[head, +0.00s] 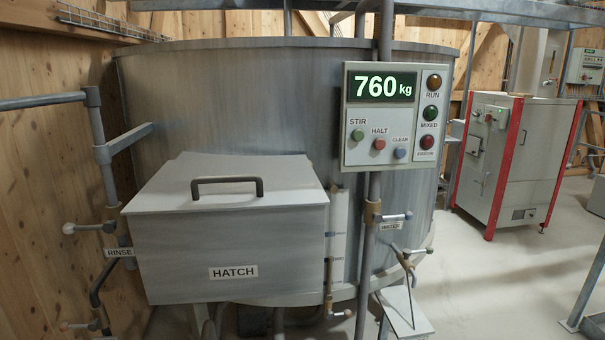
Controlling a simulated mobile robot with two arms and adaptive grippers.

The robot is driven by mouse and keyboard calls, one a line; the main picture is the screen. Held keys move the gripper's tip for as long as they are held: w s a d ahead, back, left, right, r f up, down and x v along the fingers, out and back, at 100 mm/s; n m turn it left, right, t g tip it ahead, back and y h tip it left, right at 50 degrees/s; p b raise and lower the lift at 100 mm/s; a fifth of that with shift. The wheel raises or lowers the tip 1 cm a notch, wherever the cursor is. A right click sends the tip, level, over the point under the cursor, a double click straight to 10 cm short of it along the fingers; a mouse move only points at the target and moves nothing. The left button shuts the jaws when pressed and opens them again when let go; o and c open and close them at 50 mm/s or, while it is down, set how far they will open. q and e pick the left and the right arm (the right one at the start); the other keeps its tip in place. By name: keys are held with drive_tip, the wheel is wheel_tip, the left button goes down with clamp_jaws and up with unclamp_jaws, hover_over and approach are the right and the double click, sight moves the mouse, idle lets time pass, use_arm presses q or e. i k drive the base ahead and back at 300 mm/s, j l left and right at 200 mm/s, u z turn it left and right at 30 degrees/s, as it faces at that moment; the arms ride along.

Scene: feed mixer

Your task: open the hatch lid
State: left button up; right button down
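The hatch lid (226,181) is a grey metal plate on top of a grey box labelled HATCH (228,235), fixed to the front of the large round steel mixer drum (250,95). The lid lies closed, sloping down toward me. A dark bar handle (227,187) stands on the lid near its front edge. Neither of my grippers shows in the head view.
A control panel (392,117) reading 760 kg hangs right of the hatch. A rail (42,102) enters at the left. A grey cabinet with red posts (515,155) stands at the right. Floor (480,270) there is clear.

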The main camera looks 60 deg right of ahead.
sight(232, 169)
drive_tip(key=z, duration=1.3)
